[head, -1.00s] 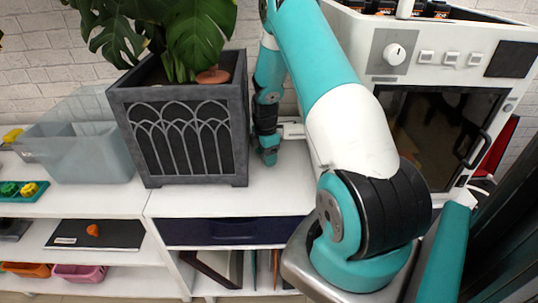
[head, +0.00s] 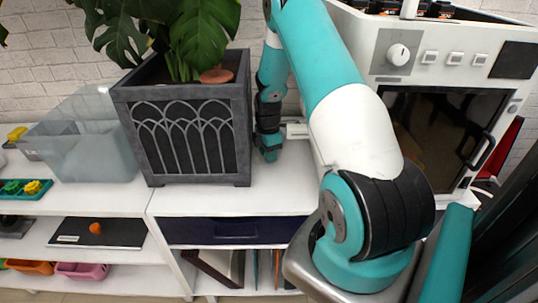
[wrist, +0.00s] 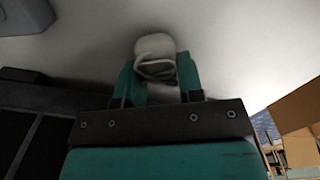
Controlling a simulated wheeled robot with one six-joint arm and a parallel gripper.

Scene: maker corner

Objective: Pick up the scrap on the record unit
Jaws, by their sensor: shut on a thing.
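A dark planter (head: 190,145) with a large plant stands on the unit, close left of my wrist. A white machine (head: 350,50) with a dark glass door stands at right. A clear bin (head: 85,150) is at left. The unit's front top is clear.

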